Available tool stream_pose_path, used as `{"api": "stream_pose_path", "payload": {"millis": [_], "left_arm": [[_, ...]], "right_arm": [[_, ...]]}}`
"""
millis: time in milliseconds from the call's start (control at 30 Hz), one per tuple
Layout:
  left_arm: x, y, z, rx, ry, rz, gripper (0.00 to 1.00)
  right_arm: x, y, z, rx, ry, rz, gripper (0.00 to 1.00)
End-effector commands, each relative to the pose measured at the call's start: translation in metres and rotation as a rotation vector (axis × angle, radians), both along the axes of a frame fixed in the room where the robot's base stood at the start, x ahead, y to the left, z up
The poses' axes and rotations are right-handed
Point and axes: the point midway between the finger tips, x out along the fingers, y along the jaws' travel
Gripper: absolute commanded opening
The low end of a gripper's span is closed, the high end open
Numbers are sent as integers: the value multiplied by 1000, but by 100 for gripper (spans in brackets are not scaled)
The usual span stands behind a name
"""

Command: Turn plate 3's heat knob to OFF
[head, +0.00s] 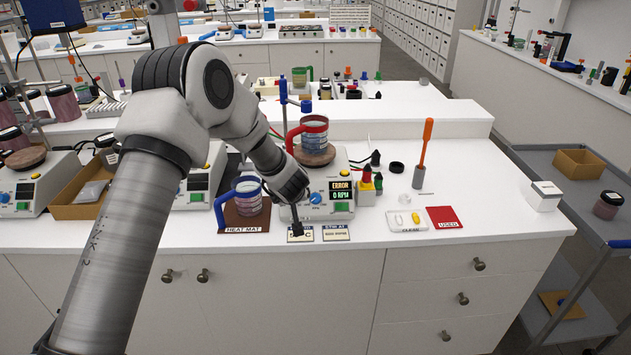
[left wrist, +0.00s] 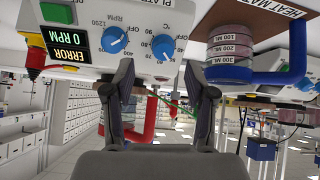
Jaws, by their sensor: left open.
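The stirring hotplate (head: 341,203) stands on the white bench with a red-handled glass mug (head: 312,132) on top. Its display reads ERROR and 0 RPM. In the left wrist view, which is upside down, the plate's front face (left wrist: 95,12) shows two blue knobs. The heat knob (left wrist: 163,47) carries the °C scale, and the speed knob (left wrist: 112,40) carries the RPM scale. My left gripper (left wrist: 160,75) is open, with the heat knob ahead between its fingertips, apart from them. In the head view, my left gripper (head: 297,228) hides the heat knob. The plate number is cut off.
A blue-handled mug (head: 247,196) stands on the heat mat (head: 232,219), just left of the plate. Small labels (head: 336,233) lie in front of the plate. A white tray (head: 406,221) and red card (head: 444,217) lie to the right.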

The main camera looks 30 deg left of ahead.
Motion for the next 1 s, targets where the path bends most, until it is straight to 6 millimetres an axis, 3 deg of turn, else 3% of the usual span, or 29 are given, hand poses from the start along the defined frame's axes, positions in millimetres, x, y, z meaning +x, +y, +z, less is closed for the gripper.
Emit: {"api": "stream_pose_path", "payload": {"millis": [67, 500, 767, 800, 933, 967, 1000], "left_arm": [[3, 1, 8, -1, -9, 0, 56], [45, 27, -43, 1, -9, 0, 56], [48, 29, -48, 0, -9, -1, 56], [48, 29, -48, 1, -8, -2, 52], [48, 29, -48, 1, -8, -2, 6], [48, 29, -48, 1, -8, -2, 0], [48, 29, -48, 1, -8, -2, 0]], "right_arm": [[0, 0, 4, 0, 1, 0, 40], [0, 0, 17, 0, 0, 0, 40], [0, 0, 16, 0, 1, 0, 40], [0, 0, 16, 0, 1, 0, 40], [0, 0, 16, 0, 1, 0, 40], [0, 0, 16, 0, 1, 0, 40], [0, 0, 16, 0, 1, 0, 40]]}}
